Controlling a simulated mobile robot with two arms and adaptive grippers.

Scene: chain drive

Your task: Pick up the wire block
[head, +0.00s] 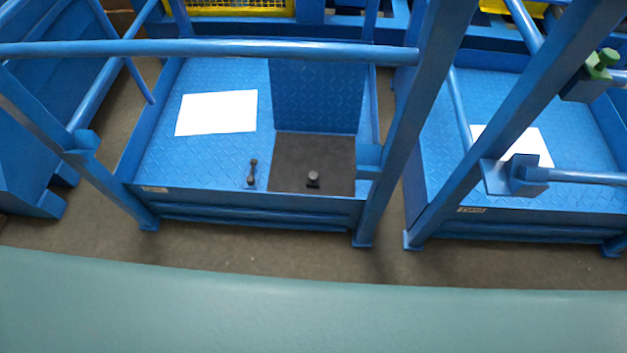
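I cannot make out for sure which thing is the wire block. A small dark upright piece (252,172) with a knob at each end stands on the blue ribbed floor of the middle stand. To its right, a small dark round-topped piece (313,178) sits on a dark square plate (290,152). A green piece (601,64) sits on a dark block at the upper right, by a blue post. Neither of my grippers shows in the head view.
The middle blue stand (240,205) has a raised rim, posts and a rail (210,48) across it. A white sheet (217,112) lies on its floor. Another blue stand (515,217) is at the right. A teal surface (310,315) fills the front.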

